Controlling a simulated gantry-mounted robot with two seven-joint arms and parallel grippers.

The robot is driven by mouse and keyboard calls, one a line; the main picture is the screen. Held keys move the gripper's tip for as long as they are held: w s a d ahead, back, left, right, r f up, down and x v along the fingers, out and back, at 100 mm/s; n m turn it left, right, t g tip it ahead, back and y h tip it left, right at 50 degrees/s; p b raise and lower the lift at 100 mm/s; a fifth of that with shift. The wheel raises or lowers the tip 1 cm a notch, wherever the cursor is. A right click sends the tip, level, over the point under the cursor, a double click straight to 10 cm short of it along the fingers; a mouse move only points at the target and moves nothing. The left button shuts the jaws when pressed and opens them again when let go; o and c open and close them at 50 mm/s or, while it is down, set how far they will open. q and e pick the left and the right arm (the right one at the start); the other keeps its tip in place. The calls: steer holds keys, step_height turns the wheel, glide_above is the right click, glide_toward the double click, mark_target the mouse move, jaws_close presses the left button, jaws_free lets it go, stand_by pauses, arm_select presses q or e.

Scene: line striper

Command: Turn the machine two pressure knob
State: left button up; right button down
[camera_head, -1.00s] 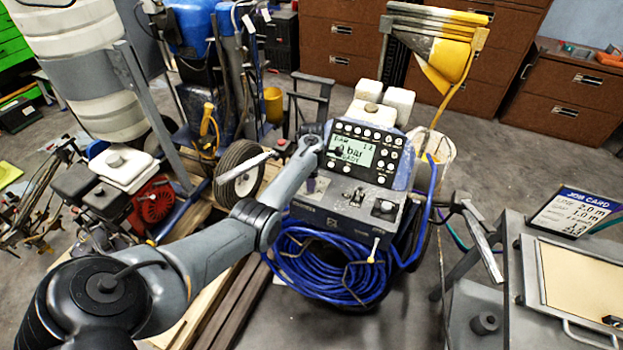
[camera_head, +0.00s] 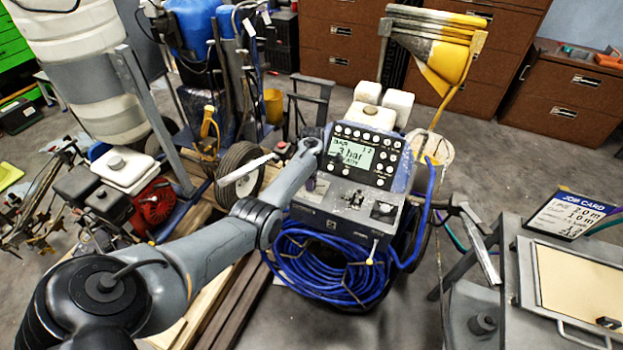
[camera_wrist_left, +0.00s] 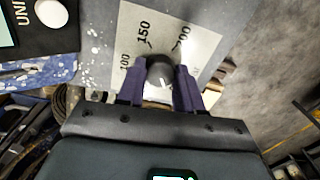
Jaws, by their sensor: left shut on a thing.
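The line striper with a grey control panel (camera_head: 345,200) and a lit display (camera_head: 350,153) stands in the middle of the head view. The display reads about "3 bar". My left arm reaches the panel's left side, where its end hides the gripper's fingertips. In the left wrist view, my left gripper (camera_wrist_left: 160,82) is shut on a round black knob (camera_wrist_left: 160,68), with one dark finger on each side. A pale dial plate (camera_wrist_left: 165,35) behind the knob is marked 100, 150 and 200. My right gripper is in neither view.
A coiled blue hose (camera_head: 325,265) hangs on the machine's front. A grey bench with a job card (camera_head: 570,212) stands at the right. A red engine (camera_head: 152,203) and a wheel (camera_head: 238,178) are left of the machine. Brown drawers (camera_head: 345,40) line the back.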

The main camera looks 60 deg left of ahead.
arm_select(q)
steer(key=m+p, duration=0.1)
steer(key=m, duration=0.1)
steer(key=m+p, duration=0.1)
steer(key=shift+r+m, duration=0.2)
steer(key=shift+m, duration=0.2)
steer(key=m+p, duration=0.2)
steer(key=m, duration=0.2)
steer(key=shift+m, duration=0.3)
steer(key=m+p, duration=0.1)
steer(key=m, duration=0.3)
steer(key=shift+f, duration=0.1)
steer(key=m+p, duration=0.1)
steer(key=m, duration=0.4)
steer(key=shift+m+y, duration=0.3)
steer(key=shift+m, duration=0.1)
steer(key=m, duration=0.4)
steer(key=shift+m, duration=0.3)
steer(key=m, duration=0.3)
steer(key=shift+f+m, duration=0.1)
steer(key=shift+m, duration=0.2)
steer(key=m, duration=0.3)
steer(key=shift+s+m+t+b, duration=0.1)
steer(key=shift+m+t+b, duration=0.2)
steer(key=shift+b, duration=0.05)
steer(key=shift+m+b, duration=0.6)
steer(key=shift+m, duration=1.6)
